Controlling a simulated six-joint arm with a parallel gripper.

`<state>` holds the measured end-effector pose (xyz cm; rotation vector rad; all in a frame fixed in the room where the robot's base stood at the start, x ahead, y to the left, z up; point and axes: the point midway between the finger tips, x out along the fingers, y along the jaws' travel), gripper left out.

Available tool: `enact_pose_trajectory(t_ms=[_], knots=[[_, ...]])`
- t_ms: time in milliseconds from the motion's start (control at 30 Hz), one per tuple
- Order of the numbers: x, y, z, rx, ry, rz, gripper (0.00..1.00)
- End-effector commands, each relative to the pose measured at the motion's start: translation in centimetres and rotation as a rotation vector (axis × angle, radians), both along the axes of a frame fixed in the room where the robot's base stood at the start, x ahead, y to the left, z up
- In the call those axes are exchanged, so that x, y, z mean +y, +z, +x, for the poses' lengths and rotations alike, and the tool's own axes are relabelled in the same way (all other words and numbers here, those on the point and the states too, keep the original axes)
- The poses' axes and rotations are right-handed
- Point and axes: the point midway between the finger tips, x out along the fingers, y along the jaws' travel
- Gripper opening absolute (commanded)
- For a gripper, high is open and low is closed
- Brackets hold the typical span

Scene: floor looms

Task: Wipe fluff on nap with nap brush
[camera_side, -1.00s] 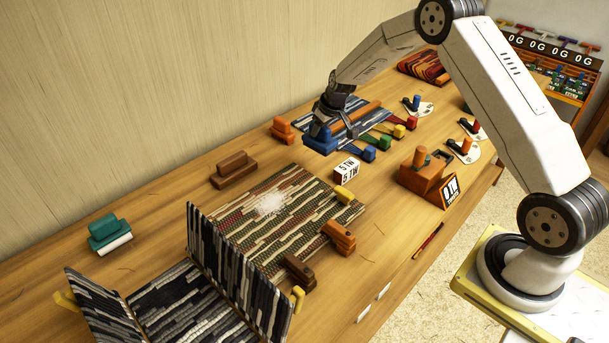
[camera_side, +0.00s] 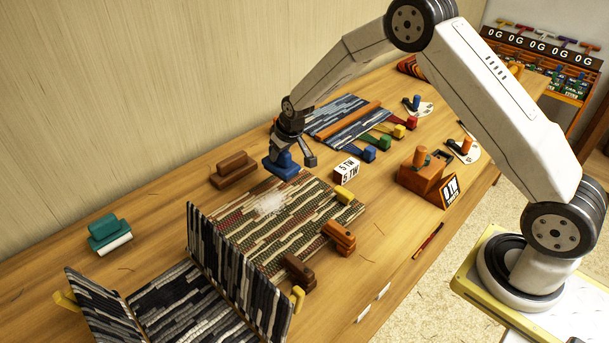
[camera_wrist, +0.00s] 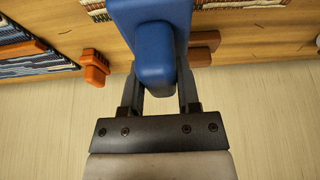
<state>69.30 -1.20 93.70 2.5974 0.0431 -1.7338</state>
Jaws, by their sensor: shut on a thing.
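A patterned woven mat (camera_side: 307,237), the nap, lies on the table with a white tuft of fluff (camera_side: 268,203) on its back half. My gripper (camera_side: 291,150) is shut on the handle of a blue brush (camera_side: 281,165). The brush is at the mat's far corner, to the right of and behind the fluff. I cannot tell whether it touches the mat. In the wrist view the two fingers (camera_wrist: 159,85) clasp the blue brush (camera_wrist: 150,25), and a strip of the mat (camera_wrist: 235,4) shows at the top. The fluff is not visible there.
A brown block (camera_side: 234,170) stands left of the brush. Striped upright panels (camera_side: 237,268) border the mat's near left side. Brown (camera_side: 299,271) and orange (camera_side: 339,236) blocks sit at its near edge. A white lettered cube (camera_side: 347,171) stands to the right.

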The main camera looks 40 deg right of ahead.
Motion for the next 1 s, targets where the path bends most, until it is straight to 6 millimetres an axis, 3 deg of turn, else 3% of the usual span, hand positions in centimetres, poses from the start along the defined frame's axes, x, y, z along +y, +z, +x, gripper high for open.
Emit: enact_pose_trajectory(t_ms=[767,1000], knots=[[-0.1,-7.3,0.0,0.002,0.0,0.0,0.0],[2.2,-7.7,0.0,0.001,0.003,0.0,0.0]])
